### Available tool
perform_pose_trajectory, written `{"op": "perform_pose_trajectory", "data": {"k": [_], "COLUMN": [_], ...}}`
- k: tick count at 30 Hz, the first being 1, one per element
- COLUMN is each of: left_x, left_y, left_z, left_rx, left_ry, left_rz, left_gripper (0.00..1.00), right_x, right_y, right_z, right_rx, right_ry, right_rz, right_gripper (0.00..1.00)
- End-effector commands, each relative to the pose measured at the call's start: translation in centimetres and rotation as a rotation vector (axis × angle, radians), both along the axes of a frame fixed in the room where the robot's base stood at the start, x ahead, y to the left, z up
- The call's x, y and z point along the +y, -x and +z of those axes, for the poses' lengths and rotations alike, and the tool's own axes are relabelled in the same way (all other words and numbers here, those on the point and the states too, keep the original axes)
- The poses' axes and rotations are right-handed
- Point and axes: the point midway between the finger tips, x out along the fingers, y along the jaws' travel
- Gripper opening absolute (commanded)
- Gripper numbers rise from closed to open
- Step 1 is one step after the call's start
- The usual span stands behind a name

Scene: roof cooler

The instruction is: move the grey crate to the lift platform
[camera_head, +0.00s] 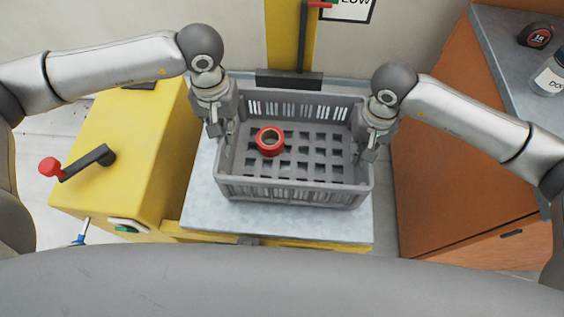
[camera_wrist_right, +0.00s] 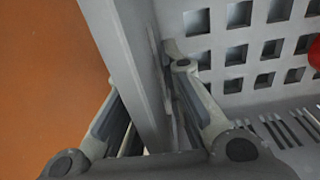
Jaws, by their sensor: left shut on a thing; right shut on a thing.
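The grey crate (camera_head: 292,193) is a slotted open box in the middle of the head view. It is over the grey lift platform (camera_head: 275,222); I cannot tell if its base touches the plate. A red tape roll (camera_head: 270,141) lies inside it, toward the left. My left gripper (camera_head: 224,135) is shut on the crate's left wall. My right gripper (camera_head: 364,154) is shut on its right wall. In the right wrist view, the fingers (camera_wrist_right: 165,115) straddle the crate wall (camera_wrist_right: 135,60), and the tape roll shows at the right edge.
A yellow housing (camera_head: 130,150) with a red-knobbed crank stands left of the platform. A yellow mast (camera_head: 290,35) rises behind the crate. An orange-brown cabinet (camera_head: 450,150) stands close on the right, its grey top (camera_head: 505,40) holding a tape measure (camera_head: 536,36) and a white bottle (camera_head: 550,76).

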Motion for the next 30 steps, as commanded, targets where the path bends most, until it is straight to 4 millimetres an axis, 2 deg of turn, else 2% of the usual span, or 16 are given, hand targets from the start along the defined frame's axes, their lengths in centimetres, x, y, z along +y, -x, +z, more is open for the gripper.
{"op": "perform_pose_trajectory", "data": {"k": [8, 9, 14, 24, 26, 30], "left_x": [0.0, 0.0, 0.0, 0.0, 0.0, 0.0], "left_y": [-0.1, -0.1, 0.0, 0.0, -0.1, -0.1], "left_z": [-1.5, -1.5, -1.4, -1.2, -0.8, 1.4], "left_rx": [-0.003, -0.002, -0.001, -0.001, -0.002, -0.005], "left_ry": [0.000, -0.001, 0.000, 0.000, 0.001, 0.002], "left_rz": [0.001, 0.001, 0.001, 0.000, 0.000, 0.000], "left_gripper": [0.00, 0.10, 0.30, 0.30, 0.30, 0.30], "right_x": [-0.1, -0.2, -0.1, 0.0, 0.0, 0.0], "right_y": [0.0, 0.0, 0.0, 0.0, 0.0, 0.0], "right_z": [-1.6, -1.7, -1.5, -1.4, -1.4, -1.4], "right_rx": [0.000, 0.002, 0.001, 0.000, 0.000, 0.000], "right_ry": [0.005, 0.005, 0.004, 0.001, 0.001, 0.000], "right_rz": [-0.001, -0.002, -0.001, 0.000, 0.000, 0.000], "right_gripper": [0.00, 0.12, 0.32, 0.32, 0.32, 0.32]}}
